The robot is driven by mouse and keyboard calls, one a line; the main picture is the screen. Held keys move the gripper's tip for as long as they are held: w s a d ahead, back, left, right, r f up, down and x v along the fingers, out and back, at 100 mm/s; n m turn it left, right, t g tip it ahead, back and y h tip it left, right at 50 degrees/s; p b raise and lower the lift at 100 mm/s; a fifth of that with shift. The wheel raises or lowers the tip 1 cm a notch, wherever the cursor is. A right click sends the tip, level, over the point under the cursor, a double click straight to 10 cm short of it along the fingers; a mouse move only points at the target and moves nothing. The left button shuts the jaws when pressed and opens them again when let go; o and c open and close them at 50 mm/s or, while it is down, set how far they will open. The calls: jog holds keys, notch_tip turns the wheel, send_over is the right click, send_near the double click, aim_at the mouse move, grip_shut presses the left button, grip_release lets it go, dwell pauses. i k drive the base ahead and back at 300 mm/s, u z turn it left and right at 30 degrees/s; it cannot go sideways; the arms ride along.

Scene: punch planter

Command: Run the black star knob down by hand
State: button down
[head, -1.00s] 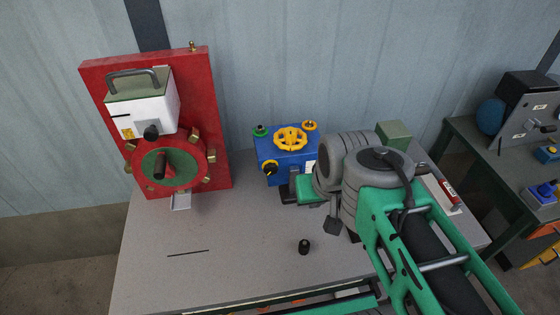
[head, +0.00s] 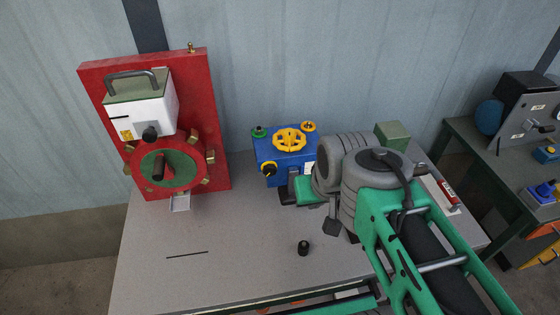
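Another small black knob-like piece (head: 303,247) stands on the bare tabletop. Neither is clear enough to make out a star shape. My gripper (head: 305,190) is close to the right of the blue box, low over the table, with a green part and dark parts showing at the arm's end. My grey wrist joints hide part of it. I cannot see its fingertips clearly or whether it touches anything.
A red panel (head: 215,120) with a white handled box (head: 150,112) and a round dial (head: 170,166) stands at the left. A green block (head: 393,136) is behind my wrist. The front left of the grey table (head: 230,285) is mostly clear.

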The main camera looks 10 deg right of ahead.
aim_at(268, 170)
jog(key=u, duration=0.55)
jog(key=k, duration=1.3)
jog(key=u, duration=1.1)
jog(key=i, duration=1.5)
jog(key=z, duration=0.95)
jog(key=i, duration=0.2)
jog(key=z, duration=0.15)
